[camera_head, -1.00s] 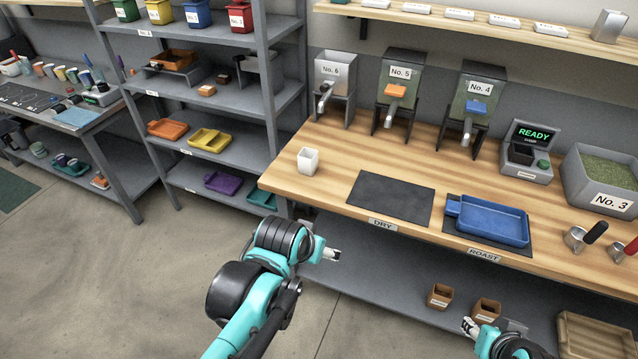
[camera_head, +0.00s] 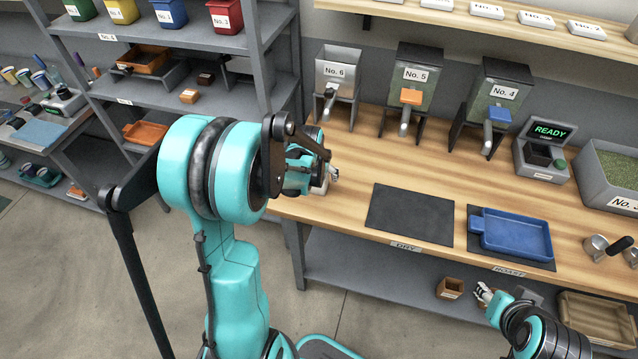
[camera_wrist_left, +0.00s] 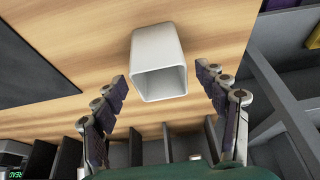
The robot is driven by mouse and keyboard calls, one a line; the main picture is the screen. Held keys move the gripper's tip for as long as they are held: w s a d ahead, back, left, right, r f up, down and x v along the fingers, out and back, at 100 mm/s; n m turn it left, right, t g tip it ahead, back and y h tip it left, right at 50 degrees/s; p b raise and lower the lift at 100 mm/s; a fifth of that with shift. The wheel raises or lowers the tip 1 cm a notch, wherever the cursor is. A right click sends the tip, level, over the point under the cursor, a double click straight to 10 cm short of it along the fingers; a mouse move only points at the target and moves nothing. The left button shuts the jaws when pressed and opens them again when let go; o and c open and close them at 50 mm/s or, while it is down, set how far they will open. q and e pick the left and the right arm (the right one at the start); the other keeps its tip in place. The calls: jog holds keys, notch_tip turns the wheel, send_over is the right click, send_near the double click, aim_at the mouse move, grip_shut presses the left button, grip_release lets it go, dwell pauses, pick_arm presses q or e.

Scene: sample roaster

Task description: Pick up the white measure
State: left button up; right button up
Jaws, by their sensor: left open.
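The white measure (camera_wrist_left: 158,55) is a square-sided cup with its open mouth towards the camera in the left wrist view. It stands on the wooden counter near its left end. In the head view my left gripper (camera_head: 332,173) hides most of it. In the left wrist view the fingers of my left gripper (camera_wrist_left: 160,80) are spread wide, one on each side of the measure's mouth, with gaps on both sides. It is open and holds nothing. My right gripper (camera_head: 484,294) is low in front of the counter, too small to read.
A dark DRY mat (camera_head: 410,214) lies bare to the right of my left gripper. A blue tray (camera_head: 515,238) sits on the ROAST mat. Dispensers No. 6 (camera_head: 337,80), No. 5 (camera_head: 418,75) and No. 4 (camera_head: 500,90) stand along the back. The counter between mats and dispensers is clear.

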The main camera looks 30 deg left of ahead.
aim_at(320, 177)
pick_arm(q)
jog(key=b+x, duration=0.1)
jog(key=x, duration=0.3)
jog(key=shift+w+a+f, duration=0.1)
jog(key=shift+w+f, duration=0.05)
jog(key=shift+f, duration=0.05)
jog(key=c, duration=1.2)
jog(key=shift+c, duration=0.3)
jog(key=shift+r, duration=0.15)
